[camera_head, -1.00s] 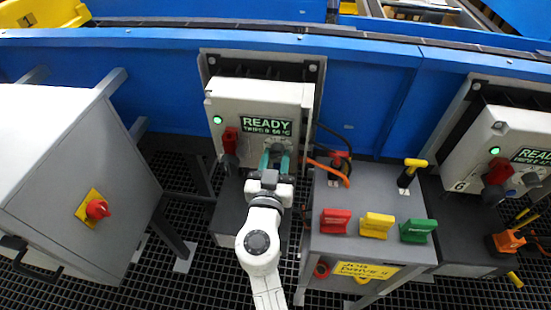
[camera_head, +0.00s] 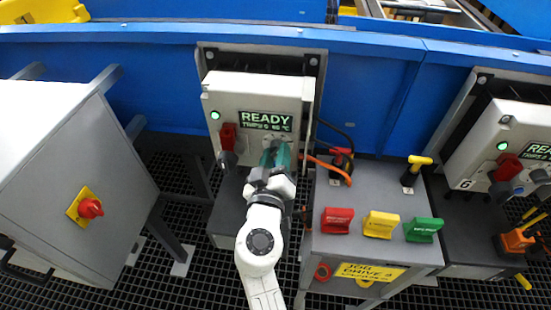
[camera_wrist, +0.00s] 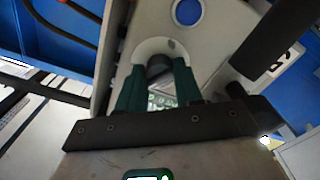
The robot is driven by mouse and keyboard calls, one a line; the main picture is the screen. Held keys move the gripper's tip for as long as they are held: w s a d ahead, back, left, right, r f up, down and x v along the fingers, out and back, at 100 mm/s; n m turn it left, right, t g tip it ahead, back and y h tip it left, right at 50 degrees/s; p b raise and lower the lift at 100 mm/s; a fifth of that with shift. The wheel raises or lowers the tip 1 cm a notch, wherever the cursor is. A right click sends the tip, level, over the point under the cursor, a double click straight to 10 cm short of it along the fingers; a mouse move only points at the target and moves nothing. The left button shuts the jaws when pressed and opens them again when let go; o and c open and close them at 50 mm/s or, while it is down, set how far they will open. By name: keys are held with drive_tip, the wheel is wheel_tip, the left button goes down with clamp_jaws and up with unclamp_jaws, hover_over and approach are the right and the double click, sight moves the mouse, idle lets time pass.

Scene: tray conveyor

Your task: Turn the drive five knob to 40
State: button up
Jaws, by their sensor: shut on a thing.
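The centre drive box (camera_head: 226,92) is pale grey, with a lit display (camera_head: 266,121) reading READY. Its number is not readable here. A grey knob (camera_wrist: 158,66) sits on a pale round dial at the lower right of its face. My gripper (camera_head: 277,148) has green fingers, and they are shut on this knob. In the wrist view, my gripper (camera_wrist: 157,80) has one finger on each side of the knob. The fingers hide most of the knob in the head view, and the dial's marks and setting cannot be read.
A red-handled switch (camera_head: 228,137) is left of the knob. A grey stand (camera_head: 360,215) with red, yellow and green blocks is at right, an orange cable (camera_head: 327,166) beside it. Another drive box (camera_head: 508,140), marked 6, is farther right. A grey cabinet (camera_head: 90,170) is at left.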

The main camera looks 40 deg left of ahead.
drive_tip(key=n, duration=0.4)
drive_tip(key=shift+n, duration=0.3)
drive_tip(key=n, duration=0.5)
drive_tip(key=n+p, duration=0.1)
drive_tip(key=n, duration=0.4)
drive_tip(key=shift+r, duration=0.1)
drive_tip(key=n+p, duration=0.2)
drive_tip(key=n, duration=0.3)
drive_tip(key=shift+n, duration=0.4)
drive_tip(key=o, duration=1)
drive_tip(key=v, duration=1)
drive_tip(key=shift+s+d+p, duration=0.15)
drive_tip(key=shift+s+p, duration=0.2)
